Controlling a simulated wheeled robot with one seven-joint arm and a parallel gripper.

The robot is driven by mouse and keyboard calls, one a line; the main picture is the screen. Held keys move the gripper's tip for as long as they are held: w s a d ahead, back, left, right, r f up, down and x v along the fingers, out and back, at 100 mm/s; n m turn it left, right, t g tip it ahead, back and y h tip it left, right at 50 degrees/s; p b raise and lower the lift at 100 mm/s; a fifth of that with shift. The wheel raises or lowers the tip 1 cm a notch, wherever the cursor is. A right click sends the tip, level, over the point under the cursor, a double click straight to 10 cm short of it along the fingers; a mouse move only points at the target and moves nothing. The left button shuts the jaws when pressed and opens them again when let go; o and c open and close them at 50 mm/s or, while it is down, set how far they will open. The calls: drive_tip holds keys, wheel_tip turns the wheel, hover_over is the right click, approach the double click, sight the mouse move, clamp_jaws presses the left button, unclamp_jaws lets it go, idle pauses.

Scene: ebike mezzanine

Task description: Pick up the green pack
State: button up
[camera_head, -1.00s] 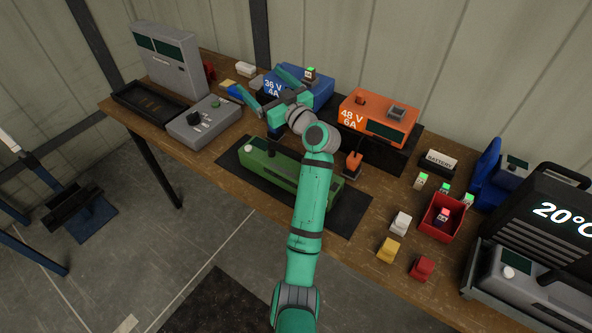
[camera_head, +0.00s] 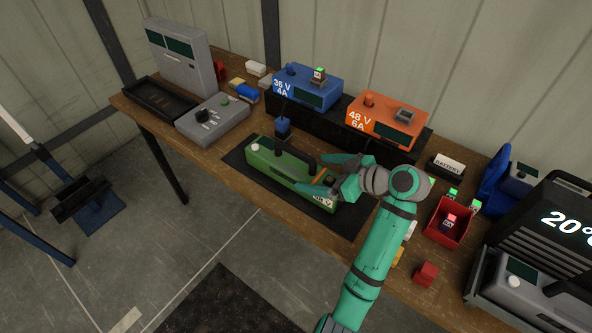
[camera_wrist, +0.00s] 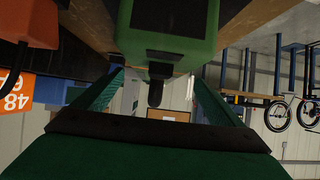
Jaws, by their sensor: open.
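The green pack (camera_head: 270,166) is a long block with a black handle on top and a white label on its near right end. It lies on a dark mat (camera_head: 238,158) on the workbench. My gripper (camera_head: 318,174) is open at the pack's right end, with its fingers pointing left along the pack. In the wrist view, the pack's green end (camera_wrist: 168,45) hangs into the top centre. My two teal fingers reach up either side of the gap (camera_wrist: 158,85), with a dark knob-like part between them. Whether the fingers touch the pack cannot be told.
A blue charger (camera_head: 300,88) and an orange charger (camera_head: 385,122) stand behind the pack. A blue plug (camera_head: 283,128) stands by its far side. A grey control box (camera_head: 212,120) is to the left. A red bin (camera_head: 447,222) and small blocks are to the right.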

sight(301, 166)
drive_tip(key=shift+w+x, duration=0.25)
drive_tip(key=shift+x, duration=3.15)
drive_tip(key=shift+r, duration=0.15)
drive_tip(key=c, duration=2.1)
drive_tip(key=shift+r, duration=0.3)
drive_tip(key=shift+c, duration=0.3)
drive_tip(key=shift+r, duration=0.1)
